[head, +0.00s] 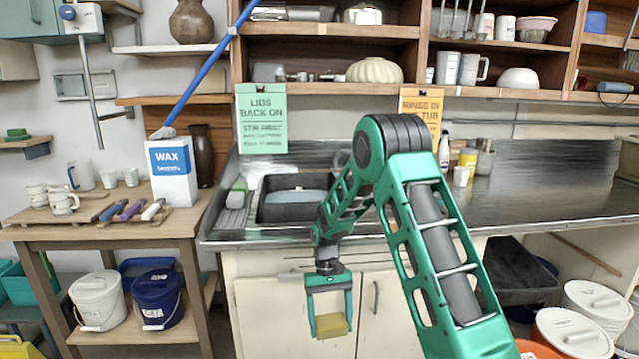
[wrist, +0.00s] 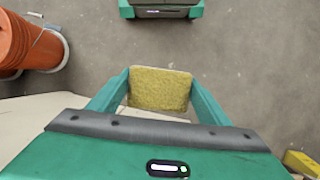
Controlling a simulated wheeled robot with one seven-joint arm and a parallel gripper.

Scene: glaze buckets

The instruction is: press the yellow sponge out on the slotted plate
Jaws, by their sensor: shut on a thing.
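The yellow sponge (head: 331,326) is between the fingers of my gripper (head: 330,315), which is shut on it and points down in front of the cabinet doors, below the counter edge. In the wrist view the sponge (wrist: 160,90) spans the gap between both green fingers, with grey floor behind it. What looks like the slotted plate (head: 235,200) is a small grey ribbed piece on the steel counter, left of the sink. A green and white object stands at its back. The sponge is well below and to the right of it, apart from it.
The dark sink basin (head: 290,205) is set in the steel counter (head: 540,195). A WAX box (head: 172,172) and mugs stand on the wooden table at left. White lidded buckets (head: 597,300) stand at right.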

